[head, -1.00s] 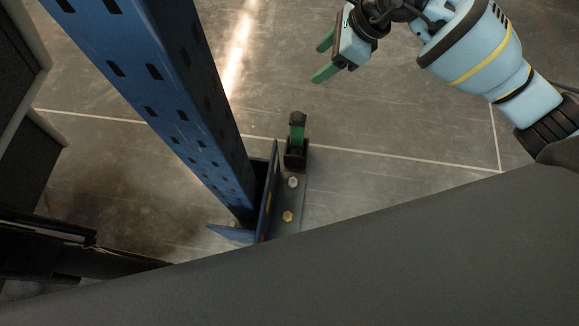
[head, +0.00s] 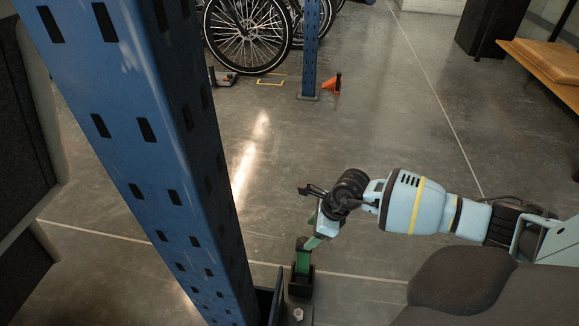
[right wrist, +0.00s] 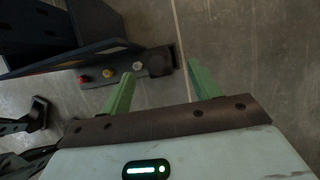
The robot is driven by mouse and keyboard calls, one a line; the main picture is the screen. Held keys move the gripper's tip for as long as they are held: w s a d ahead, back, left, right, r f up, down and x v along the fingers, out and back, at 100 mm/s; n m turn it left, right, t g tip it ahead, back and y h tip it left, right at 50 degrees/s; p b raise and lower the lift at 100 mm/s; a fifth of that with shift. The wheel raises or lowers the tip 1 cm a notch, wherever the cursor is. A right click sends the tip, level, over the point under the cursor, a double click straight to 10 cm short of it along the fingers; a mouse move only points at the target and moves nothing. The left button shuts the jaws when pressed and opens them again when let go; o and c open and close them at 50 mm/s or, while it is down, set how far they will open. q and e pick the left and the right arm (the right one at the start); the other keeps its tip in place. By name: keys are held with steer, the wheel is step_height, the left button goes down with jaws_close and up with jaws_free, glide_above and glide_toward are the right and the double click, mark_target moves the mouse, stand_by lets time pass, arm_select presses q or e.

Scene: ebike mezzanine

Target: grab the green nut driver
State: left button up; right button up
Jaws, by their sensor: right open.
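The green nut driver (head: 303,261) stands upright in a small black holder (head: 300,284) beside the foot of the blue post. It has a dark top end and a green body. My right gripper (head: 311,242) is open, with its green fingers right beside the driver's upper part. In the right wrist view, the dark shape of the driver's top and holder (right wrist: 158,65) lies just ahead of and between the two open fingertips (right wrist: 160,68). I cannot tell whether a finger touches it. My left gripper is not in view.
A blue perforated post (head: 165,150) rises close on the left. Bicycles (head: 248,30), an orange item (head: 331,84) and a wooden bench (head: 545,65) stand farther back. The floor between is clear.

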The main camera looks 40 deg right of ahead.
mark_target(305, 240)
steer(key=shift+b+x, duration=0.6)
steer(key=shift+x, duration=0.75)
steer(key=b+x, duration=0.2)
steer(key=x, duration=0.1)
steer(key=b+x, duration=0.1)
steer(key=x, duration=0.1)
steer(key=shift+s+f, duration=0.15)
steer(key=shift+s, duration=0.15)
steer(key=shift+c, duration=0.4)
jaws_close()
